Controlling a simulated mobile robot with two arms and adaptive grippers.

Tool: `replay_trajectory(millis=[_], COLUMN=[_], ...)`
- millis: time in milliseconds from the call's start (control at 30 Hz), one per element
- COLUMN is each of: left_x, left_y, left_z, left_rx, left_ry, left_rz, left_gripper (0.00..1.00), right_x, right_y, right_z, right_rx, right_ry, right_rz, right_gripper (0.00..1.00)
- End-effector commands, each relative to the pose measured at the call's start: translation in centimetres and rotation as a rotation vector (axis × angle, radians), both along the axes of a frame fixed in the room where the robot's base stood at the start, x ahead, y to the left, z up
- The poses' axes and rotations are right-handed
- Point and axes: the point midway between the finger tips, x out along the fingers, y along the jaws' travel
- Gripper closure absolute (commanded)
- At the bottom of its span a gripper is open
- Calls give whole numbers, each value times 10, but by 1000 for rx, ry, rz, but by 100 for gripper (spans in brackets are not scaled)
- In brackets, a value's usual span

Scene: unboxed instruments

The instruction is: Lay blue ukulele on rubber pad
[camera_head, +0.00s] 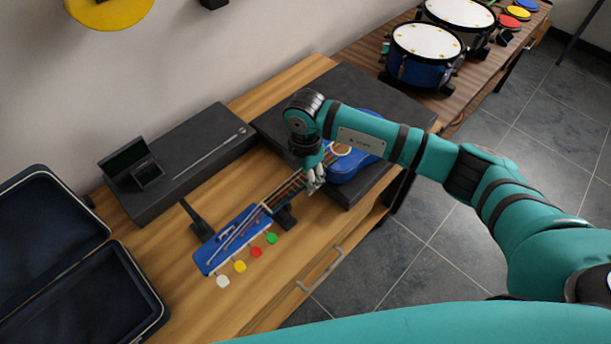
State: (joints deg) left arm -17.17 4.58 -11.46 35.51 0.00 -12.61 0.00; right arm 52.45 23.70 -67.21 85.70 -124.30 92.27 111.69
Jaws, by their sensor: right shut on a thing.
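The blue ukulele (355,167) has its body over the dark rubber pad (300,99), largely behind my right arm. Its neck runs down and left past the pad's edge to a blue headstock (232,239) with white, yellow, red and green tuning pegs, over the wooden table. My right gripper (314,184) is shut on the ukulele's neck, near the body. I cannot tell whether the body touches the pad. My left gripper is not in view.
Black supports (197,219) stand by the headstock and neck. A second dark slab (190,150) holds a small black device and a thin rod. An open dark case (90,285) lies at left. Drums (425,55) stand on another table at the upper right.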

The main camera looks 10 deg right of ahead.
Motion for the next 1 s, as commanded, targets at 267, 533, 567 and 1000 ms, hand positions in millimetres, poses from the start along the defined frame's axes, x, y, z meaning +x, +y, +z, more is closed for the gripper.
replay_trajectory(millis=[267,533,567,1000], left_x=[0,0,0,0], left_y=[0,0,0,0], left_z=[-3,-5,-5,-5], left_rx=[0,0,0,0], left_ry=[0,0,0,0], left_rz=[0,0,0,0], left_gripper=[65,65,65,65], right_x=[1,0,0,0], right_y=[0,0,0,0], right_z=[-3,-6,-7,-7], right_rx=[0,1,1,0], right_ry=[-2,0,0,0], right_rz=[0,0,0,0], right_gripper=[97,97,97,36])
